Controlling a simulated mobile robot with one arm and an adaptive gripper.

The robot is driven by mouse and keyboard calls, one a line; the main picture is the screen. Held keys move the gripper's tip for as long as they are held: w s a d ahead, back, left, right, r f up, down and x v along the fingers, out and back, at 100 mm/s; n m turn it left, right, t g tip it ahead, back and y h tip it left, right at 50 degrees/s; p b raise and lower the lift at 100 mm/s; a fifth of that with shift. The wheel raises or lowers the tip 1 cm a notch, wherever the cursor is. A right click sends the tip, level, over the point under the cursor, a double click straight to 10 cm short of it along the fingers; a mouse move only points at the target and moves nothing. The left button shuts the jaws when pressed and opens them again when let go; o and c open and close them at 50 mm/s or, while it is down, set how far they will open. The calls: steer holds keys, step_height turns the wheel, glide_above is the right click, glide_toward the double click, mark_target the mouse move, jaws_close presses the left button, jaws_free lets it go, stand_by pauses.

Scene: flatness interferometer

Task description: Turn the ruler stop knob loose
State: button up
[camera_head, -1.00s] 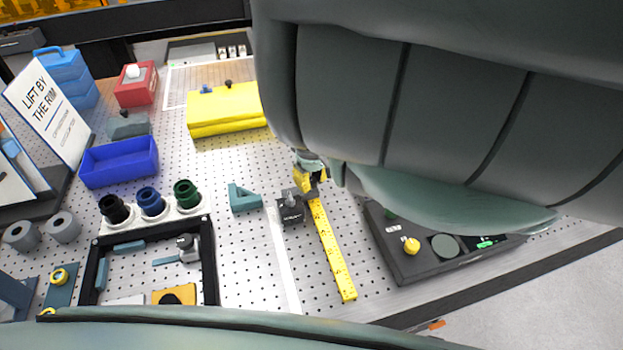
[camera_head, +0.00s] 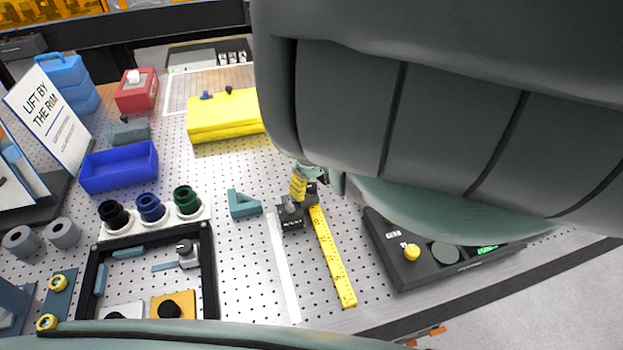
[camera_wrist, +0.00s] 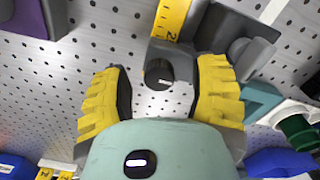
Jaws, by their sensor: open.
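The yellow ruler (camera_head: 331,257) lies on the perforated table, and its end also shows in the wrist view (camera_wrist: 172,18). A dark grey stop block (camera_head: 292,222) stands at its far end. A round black knob (camera_wrist: 159,73) with a white mark shows between my fingers in the wrist view. A grey knob (camera_wrist: 250,55) sits to its right on the block. My gripper (camera_wrist: 162,88) is open, with one yellow finger on each side of the black knob and gaps visible. In the head view my gripper (camera_head: 299,184) is partly hidden by my arm.
A teal angle piece (camera_head: 244,202) stands left of the block. A dark control box (camera_head: 440,260) with a yellow knob is to the right. A black frame (camera_head: 209,270), colored cups (camera_head: 150,205), a blue bin (camera_head: 119,168) and a yellow case (camera_head: 224,115) stand left and behind.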

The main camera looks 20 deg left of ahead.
mark_target(312, 185)
step_height(312, 185, up, 6)
steer(key=shift+w+f, duration=0.15)
steer(key=shift+f, duration=0.1)
steer(key=shift+s+r, duration=0.2)
steer(key=shift+r, duration=0.7)
